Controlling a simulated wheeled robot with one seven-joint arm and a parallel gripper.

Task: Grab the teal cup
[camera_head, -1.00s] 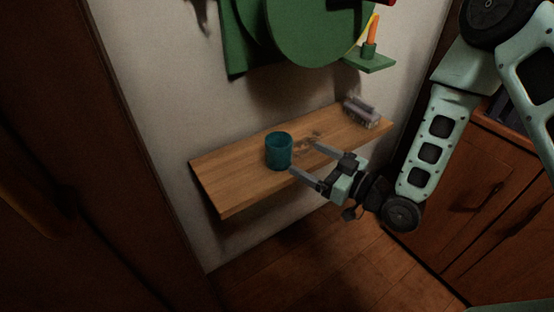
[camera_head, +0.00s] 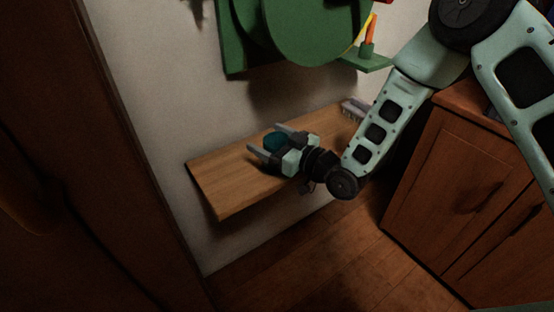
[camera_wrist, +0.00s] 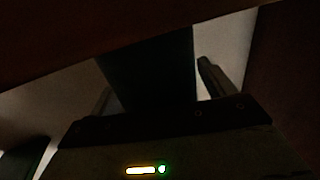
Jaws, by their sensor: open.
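The teal cup (camera_head: 273,141) stands on the wooden wall shelf (camera_head: 225,185). In the head view my gripper (camera_head: 264,138) is over it, with one finger on each side, and hides much of the cup. The fingers are spread and open. In the wrist view a dark upright shape, which looks like the cup (camera_wrist: 155,70), fills the space between the fingers (camera_wrist: 158,85). That view is too dark to tell whether either finger touches it.
A grey brush-like object (camera_head: 354,109) lies at the shelf's right end, partly behind my arm. A green wall unit (camera_head: 300,35) with a small ledge (camera_head: 366,63) hangs above. A wooden cabinet (camera_head: 440,180) stands at right. The shelf's left part is clear.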

